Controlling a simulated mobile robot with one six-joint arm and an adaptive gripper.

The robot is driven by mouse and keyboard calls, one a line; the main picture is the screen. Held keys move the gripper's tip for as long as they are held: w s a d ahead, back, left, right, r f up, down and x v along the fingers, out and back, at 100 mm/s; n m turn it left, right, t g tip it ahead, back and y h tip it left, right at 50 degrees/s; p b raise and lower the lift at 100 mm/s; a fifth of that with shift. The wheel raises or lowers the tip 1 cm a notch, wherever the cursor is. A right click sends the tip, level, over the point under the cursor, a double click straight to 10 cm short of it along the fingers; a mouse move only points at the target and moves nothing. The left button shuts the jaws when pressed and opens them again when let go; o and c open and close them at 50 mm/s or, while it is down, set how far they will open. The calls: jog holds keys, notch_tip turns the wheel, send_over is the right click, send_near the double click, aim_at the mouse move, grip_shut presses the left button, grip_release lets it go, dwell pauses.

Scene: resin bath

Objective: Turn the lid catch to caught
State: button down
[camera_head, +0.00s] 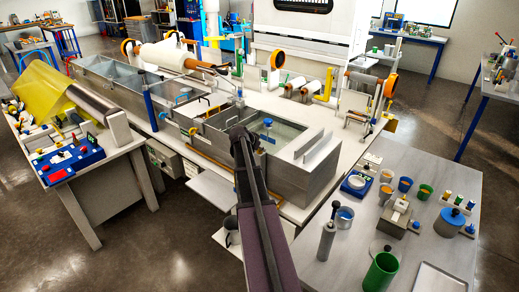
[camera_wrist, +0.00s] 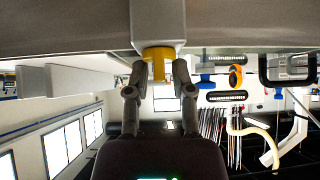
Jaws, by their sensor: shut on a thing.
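My gripper (camera_wrist: 158,72) has both fingers closed around a yellow piece, which I take for the lid catch (camera_wrist: 158,52). The catch sticks out from a light block under a wide grey surface, seen upside down in the wrist view. In the head view my gripper (camera_head: 241,132) is at the metal resin bath (camera_head: 290,178), by its middle part. My arm hides much of that spot, and I cannot make out the catch there. I cannot tell from these frames which way the catch is turned.
A blue-handled fitting (camera_head: 268,123) stands close to the right of my gripper. A blue upright post (camera_head: 149,103) is at the bath's near left side. A side table (camera_head: 345,265) with cups and pots is at the right. Open floor (camera_head: 160,255) lies at the front left.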

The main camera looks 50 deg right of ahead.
jog(key=shift+s+a+f, duration=0.1)
jog(key=shift+s+a, duration=0.05)
jog(key=c, duration=0.7)
grip_release()
jog(key=shift+c, duration=0.2)
jog(key=shift+n+t, duration=0.3)
